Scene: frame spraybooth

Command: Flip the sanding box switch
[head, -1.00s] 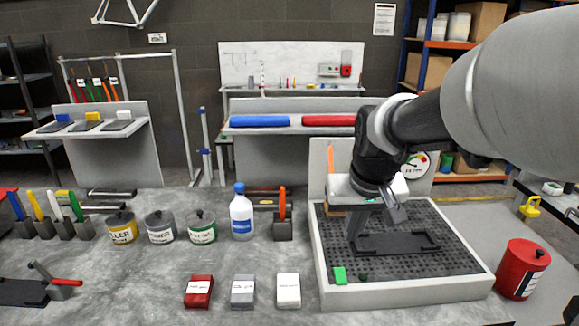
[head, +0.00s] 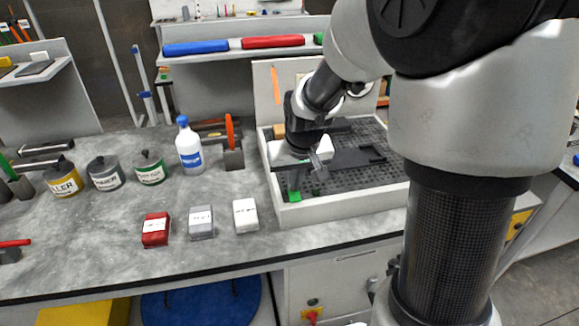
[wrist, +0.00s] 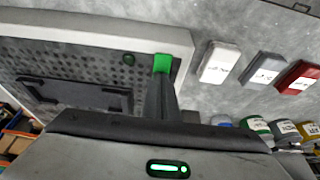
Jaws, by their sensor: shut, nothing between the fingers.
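The sanding box (head: 335,207) is a white-rimmed tray with a dark perforated bed. A bright green block (head: 293,196), which looks like the switch, sits at its front left corner; it also shows in the wrist view (wrist: 162,62). In the wrist view the fingertips (wrist: 160,80) overlap the lower edge of the green block. I cannot tell whether they touch it.
A dark flat frame (wrist: 70,93) lies on the perforated bed. Red (head: 156,229), grey (head: 201,222) and white (head: 246,215) blocks stand left of the box at the front. A white bottle (head: 188,148) and several cans stand behind them. The bench between is clear.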

